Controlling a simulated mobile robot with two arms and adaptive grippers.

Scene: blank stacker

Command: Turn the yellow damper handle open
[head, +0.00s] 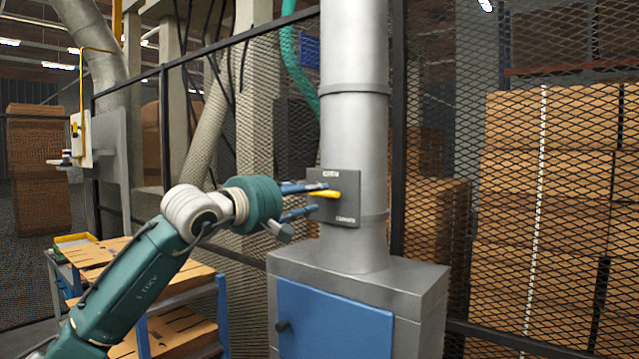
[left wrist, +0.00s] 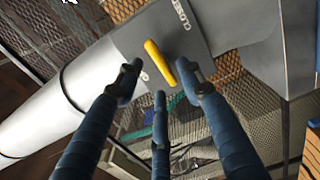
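The yellow damper handle (head: 326,194) sits on a dark plate (head: 347,180) on the grey vertical duct (head: 355,120). In the head view it lies roughly level, between a small label at the plate's top and one at its bottom. My left gripper (head: 316,198) is at the plate with its fingers spread, close to the handle. In the left wrist view the handle (left wrist: 160,62) shows between the spread fingertips of the left gripper (left wrist: 158,88); the label at the top edge reads CLOSED. I cannot tell whether a finger touches the handle. My right gripper is not in view.
The duct rises from a grey cabinet (head: 420,282) with a blue door (head: 335,322). A mesh fence (head: 550,200) stands behind, with stacked boxes beyond it. A blue cart (head: 222,310) with wooden boards stands at the lower left, behind my left arm.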

